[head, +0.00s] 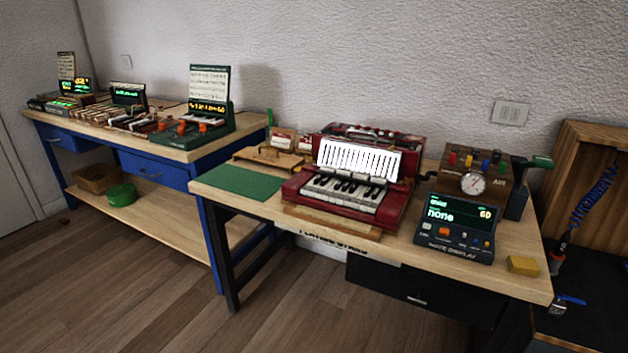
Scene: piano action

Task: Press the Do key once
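A red accordion-like instrument (293,190) lies on a wooden board (330,222) on the near workbench. Its small piano keyboard (340,195) has white and black keys and faces me. The keys are too small to tell which one is Do. A dark note display (456,228) stands to its right, with "none" and "60" lit on its screen. Neither of my grippers is in view, and nothing touches the keyboard.
A green mat (238,181) lies left of the instrument. A brown box with a gauge (473,184) stands behind the display, and a yellow block (523,265) lies near the bench's right end. A blue bench (145,163) with more devices stands at left.

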